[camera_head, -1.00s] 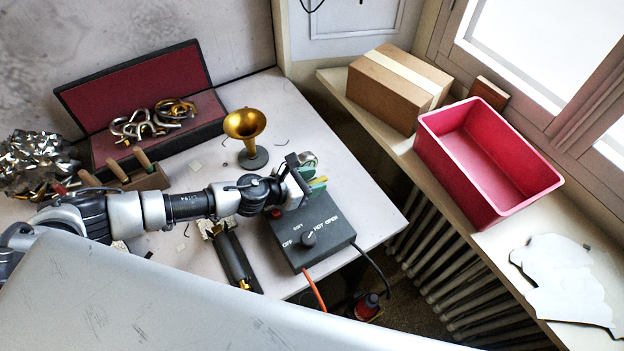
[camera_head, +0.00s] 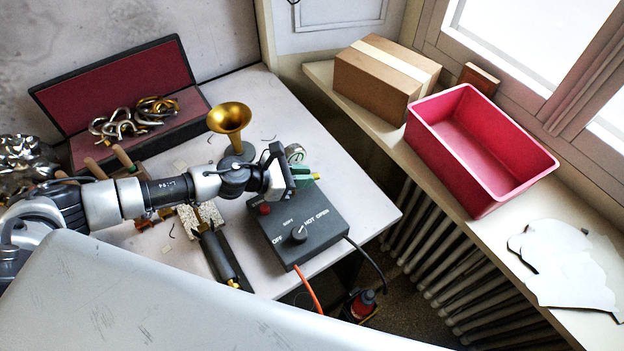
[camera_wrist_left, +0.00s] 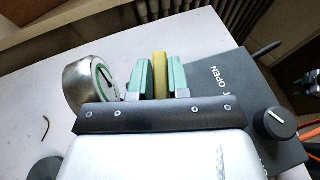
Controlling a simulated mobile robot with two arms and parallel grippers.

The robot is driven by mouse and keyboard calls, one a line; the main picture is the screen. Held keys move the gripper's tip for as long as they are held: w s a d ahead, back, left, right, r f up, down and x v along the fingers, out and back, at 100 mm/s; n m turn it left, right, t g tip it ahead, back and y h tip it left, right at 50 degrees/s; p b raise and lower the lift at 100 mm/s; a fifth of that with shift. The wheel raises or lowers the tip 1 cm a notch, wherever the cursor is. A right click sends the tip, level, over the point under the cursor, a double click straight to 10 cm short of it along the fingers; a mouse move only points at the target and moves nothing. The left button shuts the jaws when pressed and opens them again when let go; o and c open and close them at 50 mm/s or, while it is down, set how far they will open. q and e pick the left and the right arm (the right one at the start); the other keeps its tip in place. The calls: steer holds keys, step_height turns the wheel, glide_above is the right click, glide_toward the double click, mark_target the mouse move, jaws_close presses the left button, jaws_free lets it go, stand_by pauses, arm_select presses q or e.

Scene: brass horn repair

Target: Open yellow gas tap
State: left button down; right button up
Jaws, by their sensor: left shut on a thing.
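The yellow tap handle (camera_wrist_left: 160,75) shows as a narrow upright strip in the left wrist view. My left gripper (camera_wrist_left: 161,77) has its two green finger pads pressed against it, one on each side. In the head view my left gripper (camera_head: 304,177) is over the far edge of the dark control box (camera_head: 300,240), and it mostly hides the tap there. A round gauge (camera_wrist_left: 92,82) with a green rim stands just left of the fingers in the wrist view. The box's black knob (camera_head: 298,234) sits between printed words.
A brass bell on a stand (camera_head: 229,119) is behind my left forearm. An open red-lined case (camera_head: 115,85) holds metal tubes. A pink bin (camera_head: 480,150) and a cardboard box (camera_head: 385,85) stand on the right sill. A hose and a cable leave the box's front.

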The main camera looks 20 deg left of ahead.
arm_select(q)
steer(key=c, duration=1.1)
jaws_free()
steer(key=shift+s+a, duration=0.1)
steer(key=shift+a, duration=0.1)
steer(key=b+v, duration=0.4)
steer(key=v, duration=0.5)
steer(key=shift+s+a, duration=0.2)
steer(key=shift+a, duration=0.1)
steer(key=shift+s+a+r, duration=0.15)
steer(key=shift+a+r, duration=0.1)
steer(key=shift+r, duration=0.15)
steer(key=shift+c, duration=0.3)
